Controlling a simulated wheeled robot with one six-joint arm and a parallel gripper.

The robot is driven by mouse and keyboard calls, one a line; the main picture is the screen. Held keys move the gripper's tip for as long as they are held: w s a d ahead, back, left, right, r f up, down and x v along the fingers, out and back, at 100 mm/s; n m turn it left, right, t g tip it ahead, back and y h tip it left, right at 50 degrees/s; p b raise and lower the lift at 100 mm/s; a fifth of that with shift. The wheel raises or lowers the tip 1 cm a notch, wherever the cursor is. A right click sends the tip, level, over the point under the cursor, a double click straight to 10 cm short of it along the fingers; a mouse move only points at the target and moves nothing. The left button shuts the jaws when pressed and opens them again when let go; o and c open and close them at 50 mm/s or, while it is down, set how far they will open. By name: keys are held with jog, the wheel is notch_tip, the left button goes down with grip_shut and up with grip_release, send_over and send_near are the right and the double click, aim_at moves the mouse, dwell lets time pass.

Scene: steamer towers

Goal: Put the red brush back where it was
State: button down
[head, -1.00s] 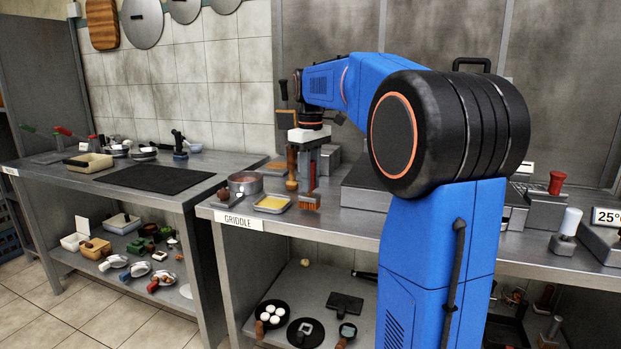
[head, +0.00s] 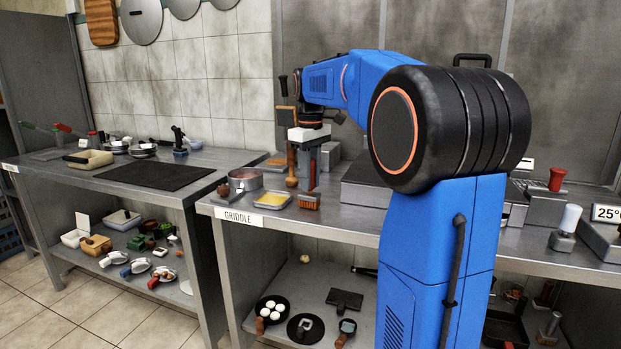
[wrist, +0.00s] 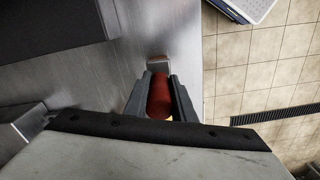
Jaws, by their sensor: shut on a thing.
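The red brush (head: 309,201) hangs upright below my gripper (head: 311,178), bristles down, just right of a small tray of yellow liquid (head: 272,200). Its wide orange-brown head shows near the counter's front edge. I cannot tell whether the bristles touch the counter. My gripper is shut on the brush's red handle. In the wrist view the red handle (wrist: 158,97) lies between both fingers, with the head partly visible beyond it. Most of the handle is hidden by the fingers in the head view.
On the griddle counter (head: 340,228), a metal pot (head: 244,179) stands left of the tray and a wooden-handled tool (head: 291,168) stands close left of my gripper. A dark-topped block (head: 368,184) is to the right. Pans (head: 272,311) lie on the shelf below.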

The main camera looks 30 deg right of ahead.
jog(key=shift+f, duration=0.15)
jog(key=c, duration=1.4)
grip_release()
notch_tip(320, 180, up, 17)
jog(key=shift+r, duration=0.2)
